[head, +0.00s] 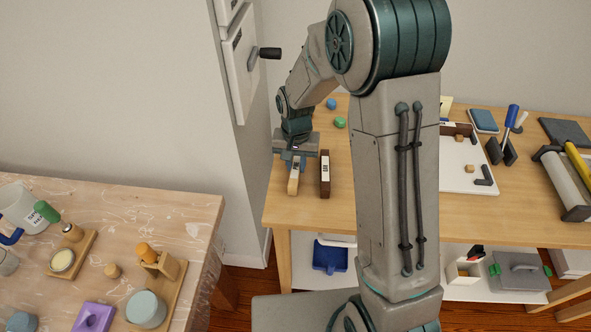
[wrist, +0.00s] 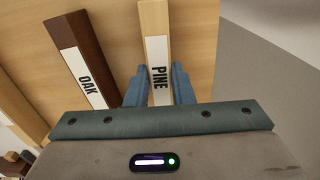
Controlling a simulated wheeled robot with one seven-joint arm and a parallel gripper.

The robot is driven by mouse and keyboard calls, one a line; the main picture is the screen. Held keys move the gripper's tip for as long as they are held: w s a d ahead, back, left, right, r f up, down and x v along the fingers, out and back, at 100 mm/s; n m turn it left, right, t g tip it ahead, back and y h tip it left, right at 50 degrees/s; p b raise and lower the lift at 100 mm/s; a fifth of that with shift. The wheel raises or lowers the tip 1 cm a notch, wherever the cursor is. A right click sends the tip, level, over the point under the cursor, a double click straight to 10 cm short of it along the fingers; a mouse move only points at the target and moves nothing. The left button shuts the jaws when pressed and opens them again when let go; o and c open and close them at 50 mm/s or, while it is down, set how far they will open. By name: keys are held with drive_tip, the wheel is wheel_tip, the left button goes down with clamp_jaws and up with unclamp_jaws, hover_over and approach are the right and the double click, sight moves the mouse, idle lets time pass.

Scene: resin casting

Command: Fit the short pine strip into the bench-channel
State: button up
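The pine strip (head: 293,182) is a short pale wooden bar with a white label. It lies on the wooden bench near its left edge. In the wrist view the strip (wrist: 154,20) runs away from me, its label reading PINE. My gripper (head: 295,155) is low over the strip's far part and points down. In the wrist view its two blue fingers (wrist: 159,82) stand one on each side of the strip, very close to it. I cannot tell whether they touch it. I cannot make out the bench-channel for certain in either view.
A dark oak strip (head: 325,175) lies just right of the pine one, close to my gripper. A white board (head: 465,165) with small blocks lies farther right, partly behind my arm. Blue and green pieces (head: 340,122) lie behind. A cluttered worktable (head: 150,200) stands at left.

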sight(296, 166)
drive_tip(key=shift+r+p, duration=1.7)
drive_tip(key=shift+r, duration=0.8)
